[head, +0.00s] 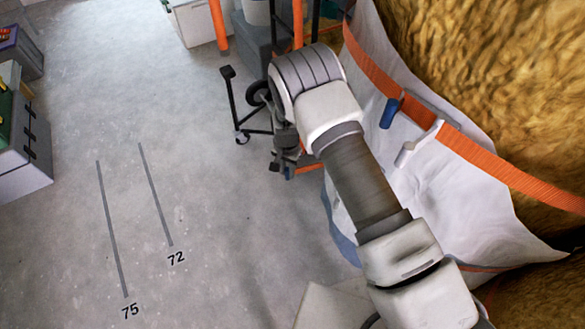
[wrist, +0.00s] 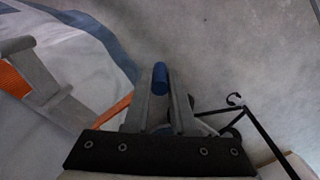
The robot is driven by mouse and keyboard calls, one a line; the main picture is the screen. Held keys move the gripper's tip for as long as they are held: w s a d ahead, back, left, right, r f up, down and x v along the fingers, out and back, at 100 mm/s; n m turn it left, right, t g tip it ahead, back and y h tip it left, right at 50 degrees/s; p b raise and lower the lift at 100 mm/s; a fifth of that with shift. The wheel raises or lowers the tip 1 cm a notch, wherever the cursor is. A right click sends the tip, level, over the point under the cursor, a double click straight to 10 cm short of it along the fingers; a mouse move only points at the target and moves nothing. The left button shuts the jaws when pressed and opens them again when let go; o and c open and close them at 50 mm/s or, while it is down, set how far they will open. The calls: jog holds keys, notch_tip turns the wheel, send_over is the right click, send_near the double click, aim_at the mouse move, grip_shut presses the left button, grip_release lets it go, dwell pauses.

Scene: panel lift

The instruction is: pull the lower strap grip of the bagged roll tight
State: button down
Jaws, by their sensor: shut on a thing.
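The bagged roll (head: 470,70) is a large golden mass in a white bag (head: 455,195) at the right of the head view. An orange strap (head: 480,165) crosses it, with a blue grip (head: 390,112) and a pale grip (head: 418,145) on it. In the wrist view my gripper (wrist: 160,95) is shut on a blue strap grip (wrist: 160,78), whose end shows between the fingers. A lower orange strap (wrist: 112,112) runs from the bag towards the fingers. Its middle is partly hidden, and the strap's tightness cannot be told. My arm hides part of the bag.
A black wheeled frame (head: 240,120) stands close beside my gripper; it also shows in the wrist view (wrist: 262,130). Orange posts (head: 298,22) and a grey bin (head: 258,50) are behind. Floor lines marked 72 (head: 155,195) and 75 (head: 112,230) lie on clear floor at left.

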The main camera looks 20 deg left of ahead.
jog(key=c, duration=0.8)
grip_release()
jog(key=shift+s+a, duration=0.3)
jog(key=shift+a, duration=0.2)
jog(key=shift+o, duration=0.2)
jog(key=shift+d, duration=0.1)
jog(key=shift+w, duration=0.1)
notch_tip(320, 180, up, 18)
jog(key=p, duration=0.5)
jog(key=shift+f, duration=0.25)
